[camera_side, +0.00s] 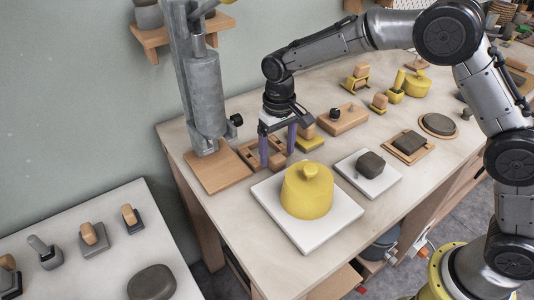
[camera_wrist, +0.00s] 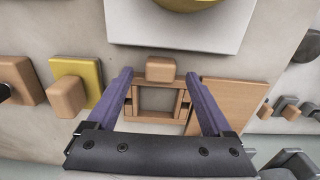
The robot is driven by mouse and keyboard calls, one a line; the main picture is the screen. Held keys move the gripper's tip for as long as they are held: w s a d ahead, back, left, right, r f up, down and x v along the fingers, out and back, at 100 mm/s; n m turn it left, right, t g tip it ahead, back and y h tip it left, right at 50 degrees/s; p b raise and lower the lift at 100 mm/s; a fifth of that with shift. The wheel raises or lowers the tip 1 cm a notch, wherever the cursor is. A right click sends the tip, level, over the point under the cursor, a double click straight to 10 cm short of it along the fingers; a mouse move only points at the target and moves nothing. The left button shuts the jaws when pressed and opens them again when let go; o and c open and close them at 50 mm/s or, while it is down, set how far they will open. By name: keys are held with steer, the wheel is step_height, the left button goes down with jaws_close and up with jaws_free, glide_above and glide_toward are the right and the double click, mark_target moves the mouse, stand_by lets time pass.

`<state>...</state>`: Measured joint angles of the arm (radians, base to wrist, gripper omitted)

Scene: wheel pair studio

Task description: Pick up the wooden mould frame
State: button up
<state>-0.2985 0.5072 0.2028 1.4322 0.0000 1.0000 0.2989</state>
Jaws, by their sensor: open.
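The wooden mould frame (camera_wrist: 155,116) is a square, light-brown frame with an open middle. In the wrist view it lies on the tabletop between my gripper's fingers. A rounded wooden block (camera_wrist: 160,69) sits at its upper edge. My gripper (camera_wrist: 159,75) is open, with one purple finger along each side of the frame; I cannot tell whether they touch it. In the side view my gripper (camera_side: 277,158) points down over the frame (camera_side: 249,151), which the fingers partly hide.
A yellow lidded pot (camera_side: 307,190) on a white slab (camera_side: 337,222) stands close in front. A grey column (camera_side: 207,95) on a wooden board (camera_side: 212,173) rises to the left. A yellow stand with a wooden block (camera_wrist: 68,97) is beside the left finger.

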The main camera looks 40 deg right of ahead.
steer(key=shift+f, duration=0.65)
jaws_close()
steer(key=shift+r, duration=0.1)
